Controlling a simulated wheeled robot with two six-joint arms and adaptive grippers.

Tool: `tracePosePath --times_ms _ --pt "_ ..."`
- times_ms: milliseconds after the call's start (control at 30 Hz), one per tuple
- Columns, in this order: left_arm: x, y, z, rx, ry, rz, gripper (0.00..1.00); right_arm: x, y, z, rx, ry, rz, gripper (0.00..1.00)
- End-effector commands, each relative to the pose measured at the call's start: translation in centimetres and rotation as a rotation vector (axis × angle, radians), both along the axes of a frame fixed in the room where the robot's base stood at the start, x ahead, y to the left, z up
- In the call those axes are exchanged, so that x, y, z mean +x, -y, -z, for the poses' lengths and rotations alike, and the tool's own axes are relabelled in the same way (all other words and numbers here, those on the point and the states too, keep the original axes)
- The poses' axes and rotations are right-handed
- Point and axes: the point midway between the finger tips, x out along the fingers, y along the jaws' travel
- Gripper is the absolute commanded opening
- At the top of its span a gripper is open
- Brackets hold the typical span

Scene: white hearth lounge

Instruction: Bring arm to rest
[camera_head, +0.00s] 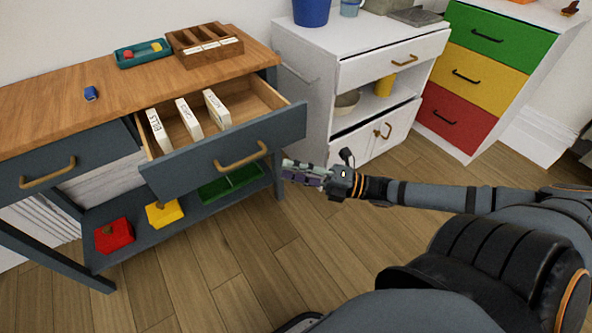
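My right arm reaches in from the right, and its gripper (303,174) is near the right end of the open drawer (229,157), in front of the white cabinet. Whether its fingers are open or shut is too small to tell. It seems apart from the drawer handle (241,157). My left gripper is not in view. The drawer is pulled out from the dark console table and holds several upright white labelled cards (159,131).
The console's wooden top (50,107) bears a wooden divided box (204,45), a teal tray (143,54) and a small blue object (91,93). A white cabinet (310,60) and coloured drawers (480,75) stand behind. Wooden floor (240,260) is open in front.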

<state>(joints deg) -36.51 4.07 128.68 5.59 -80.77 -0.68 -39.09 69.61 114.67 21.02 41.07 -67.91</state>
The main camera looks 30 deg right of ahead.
Motion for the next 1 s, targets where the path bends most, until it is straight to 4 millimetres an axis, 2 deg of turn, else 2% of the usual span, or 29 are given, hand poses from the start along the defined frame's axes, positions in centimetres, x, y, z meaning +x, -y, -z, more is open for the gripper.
tracePosePath --times_ms 733,767,867,1000 --pt "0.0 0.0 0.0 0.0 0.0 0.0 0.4 -0.1 0.5 0.5 0.006 -0.023 0.023 0.34" --pt "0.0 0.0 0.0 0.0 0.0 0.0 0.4 0.1 0.6 1.0 0.012 -0.049 0.041 0.34" --pt "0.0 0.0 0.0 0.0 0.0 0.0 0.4 0.9 1.0 4.2 0.056 -0.23 0.157 0.34" --pt "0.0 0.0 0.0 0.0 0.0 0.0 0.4 1.1 2.2 11.6 0.214 -0.648 0.445 0.34"
